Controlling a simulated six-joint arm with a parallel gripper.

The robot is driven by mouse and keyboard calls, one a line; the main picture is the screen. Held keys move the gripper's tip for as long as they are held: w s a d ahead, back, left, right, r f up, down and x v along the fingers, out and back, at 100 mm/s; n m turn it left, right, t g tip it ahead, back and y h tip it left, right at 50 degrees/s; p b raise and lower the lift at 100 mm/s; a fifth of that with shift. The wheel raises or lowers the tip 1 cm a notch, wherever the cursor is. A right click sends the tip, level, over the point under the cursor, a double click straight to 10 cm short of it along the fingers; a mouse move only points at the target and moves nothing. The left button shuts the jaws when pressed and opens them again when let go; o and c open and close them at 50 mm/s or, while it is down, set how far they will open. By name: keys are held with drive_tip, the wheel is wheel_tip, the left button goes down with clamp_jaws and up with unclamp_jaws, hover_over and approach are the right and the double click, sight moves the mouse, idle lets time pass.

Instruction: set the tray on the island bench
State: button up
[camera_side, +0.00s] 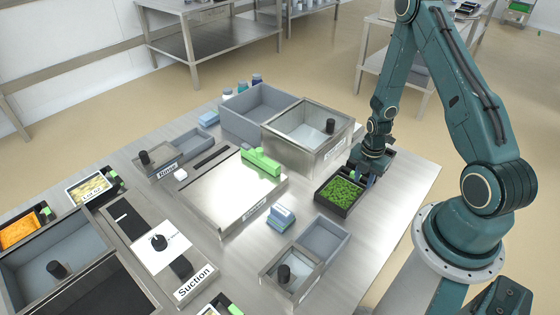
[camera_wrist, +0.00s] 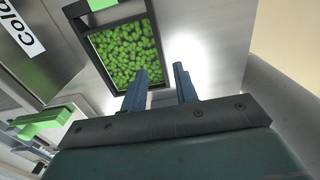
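A black tray (camera_side: 353,204) filled with green pieces lies on the steel table at right of centre in the side view. In the wrist view the tray (camera_wrist: 97,76) is at the upper left. My gripper (camera_side: 362,178) is low at the tray's far right end in the side view. In the wrist view its two fingers (camera_wrist: 159,76) stand apart, with the tray's near right corner seen between them; contact cannot be told. Which surface is the island bench is not marked; other steel benches (camera_side: 215,38) stand behind.
A lidded steel box (camera_side: 310,160) stands left of the tray. A small steel bin (camera_side: 292,282), blue blocks (camera_side: 281,218) and a flat steel station (camera_side: 228,203) with a green bar (camera_side: 261,161) are nearby. Bare table lies at the front right.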

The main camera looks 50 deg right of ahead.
drive_tip(key=shift+r, duration=2.3)
drive_tip(key=w+a+r+m+t, duration=0.15)
drive_tip(key=a+r+m, duration=0.3)
drive_tip(key=r, duration=0.75)
drive_tip(key=w+a+r+m+t, duration=0.15)
drive_tip(key=a+r+m, duration=0.3)
drive_tip(key=r, duration=0.75)
drive_tip(key=s+a+r+m+t, duration=0.2)
drive_tip(key=s+a+r+m, duration=0.7)
drive_tip(key=s+a+r, duration=0.2)
drive_tip(key=shift+s+r+t, duration=0.3)
drive_tip(key=shift+s+r, duration=0.5)
drive_tip(key=shift+s, duration=0.25)
